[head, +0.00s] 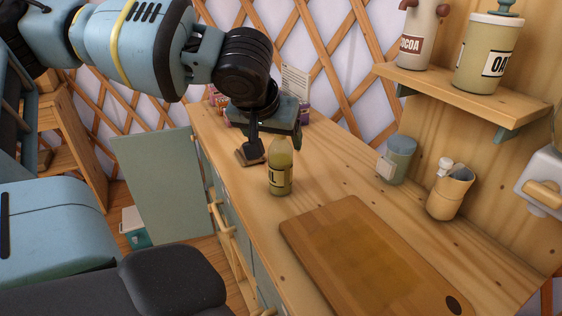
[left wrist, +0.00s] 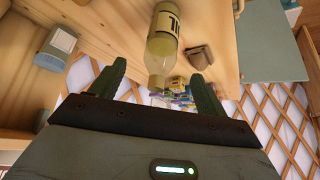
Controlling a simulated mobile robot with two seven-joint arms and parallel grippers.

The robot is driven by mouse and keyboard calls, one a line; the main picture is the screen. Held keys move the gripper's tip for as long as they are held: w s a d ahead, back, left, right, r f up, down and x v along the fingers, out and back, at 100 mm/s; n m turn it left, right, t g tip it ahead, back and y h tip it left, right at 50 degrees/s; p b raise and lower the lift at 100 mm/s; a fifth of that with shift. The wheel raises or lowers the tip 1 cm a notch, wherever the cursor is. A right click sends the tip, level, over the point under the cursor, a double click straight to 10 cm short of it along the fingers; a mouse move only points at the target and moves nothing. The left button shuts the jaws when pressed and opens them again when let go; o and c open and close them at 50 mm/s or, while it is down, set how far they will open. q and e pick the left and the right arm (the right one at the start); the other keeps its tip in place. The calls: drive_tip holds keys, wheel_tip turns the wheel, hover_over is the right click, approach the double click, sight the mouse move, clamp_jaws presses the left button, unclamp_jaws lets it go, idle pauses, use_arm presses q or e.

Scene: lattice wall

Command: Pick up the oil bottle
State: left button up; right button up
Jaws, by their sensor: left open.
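The oil bottle (head: 280,178), yellow-green with a pale label, stands upright on the wooden counter. It also shows upside down in the left wrist view (left wrist: 162,45), its neck pointing toward my gripper. My left gripper (head: 262,140) hangs just behind and above the bottle in the head view. In the left wrist view the fingers of my left gripper (left wrist: 158,78) are spread wide and empty, with the bottle's neck showing between them. I cannot tell how far the neck is from the fingers. My right gripper is not in view.
A small brown object (left wrist: 200,56) sits close to the bottle. A cutting board (head: 365,262) lies in front on the counter. A blue-grey canister (head: 400,160) and a tan jug (head: 450,192) stand to the right, under a shelf (head: 460,92) with jars. Small colourful items stand behind.

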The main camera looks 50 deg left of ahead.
sight(277, 147)
use_arm(q)
drive_tip(key=shift+x, duration=0.9)
drive_tip(key=shift+w+a+f, duration=0.1)
drive_tip(key=shift+f, duration=0.1)
drive_tip(key=x, duration=0.4)
drive_tip(key=shift+w+a+f, duration=0.15)
drive_tip(key=shift+f, duration=0.05)
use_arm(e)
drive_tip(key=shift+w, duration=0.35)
use_arm(q)
drive_tip(key=shift+c, duration=0.4)
drive_tip(key=c, duration=1.1)
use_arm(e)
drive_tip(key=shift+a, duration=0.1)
use_arm(q)
drive_tip(key=shift+r, duration=0.1)
